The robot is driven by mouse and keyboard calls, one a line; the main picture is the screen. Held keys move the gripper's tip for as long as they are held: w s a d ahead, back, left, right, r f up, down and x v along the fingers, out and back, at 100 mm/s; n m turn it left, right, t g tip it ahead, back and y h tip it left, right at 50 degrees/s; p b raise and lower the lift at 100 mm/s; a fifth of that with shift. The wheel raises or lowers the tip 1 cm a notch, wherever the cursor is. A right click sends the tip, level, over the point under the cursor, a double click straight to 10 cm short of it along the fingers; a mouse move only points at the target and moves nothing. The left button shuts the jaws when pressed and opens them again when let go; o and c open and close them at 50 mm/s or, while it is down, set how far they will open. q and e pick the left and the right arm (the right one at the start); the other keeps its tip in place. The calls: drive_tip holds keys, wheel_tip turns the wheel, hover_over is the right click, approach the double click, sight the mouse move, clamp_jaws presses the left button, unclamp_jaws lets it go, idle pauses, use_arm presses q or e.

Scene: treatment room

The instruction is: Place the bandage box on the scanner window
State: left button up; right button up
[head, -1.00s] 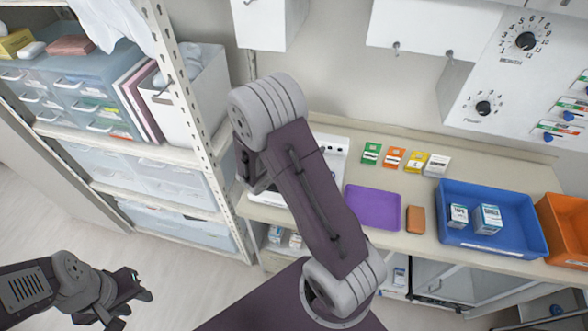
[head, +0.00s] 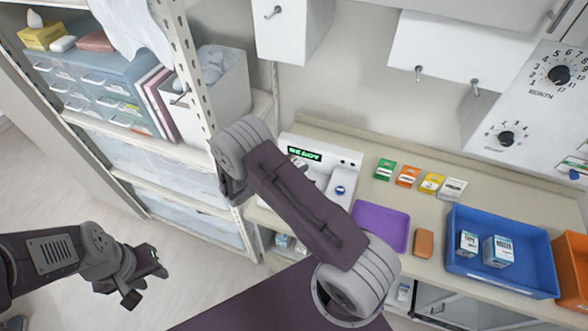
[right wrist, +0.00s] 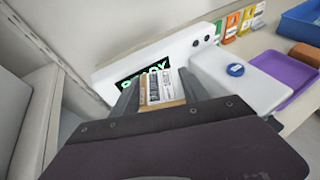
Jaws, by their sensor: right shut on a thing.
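The white scanner (head: 345,157) stands at the left end of the counter, its green display reading READY. It also fills the middle of the right wrist view (right wrist: 215,85), with a blue round button on it. My right gripper (right wrist: 158,96) is shut on a small white and tan box with printed text, the bandage box (right wrist: 154,86), in front of the display. I cannot tell whether the box touches the scanner. The scanner window is not visible. My left gripper (head: 147,276) is open and empty, over the floor at left.
Right of the scanner are a purple tray (head: 381,226), an orange-brown block (head: 424,243) and several small coloured packs. A blue bin (head: 500,275) holds two boxes. An orange bin (head: 572,260) is at far right. A shelf post (head: 199,95) stands left of the scanner.

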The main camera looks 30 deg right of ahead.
drive_tip(key=shift+s+a+f, duration=0.1)
drive_tip(key=shift+f, duration=0.3)
wheel_tip(320, 180, down, 3)
drive_tip(key=shift+r+p, duration=0.2)
drive_tip(key=shift+p, duration=0.5)
drive_tip(key=shift+f, duration=0.35)
drive_tip(key=shift+f+b, duration=0.2)
drive_tip(key=shift+b, duration=0.15)
drive_tip(key=o, duration=1.3)
drive_tip(key=shift+r, duration=0.1)
drive_tip(key=shift+o, duration=0.6)
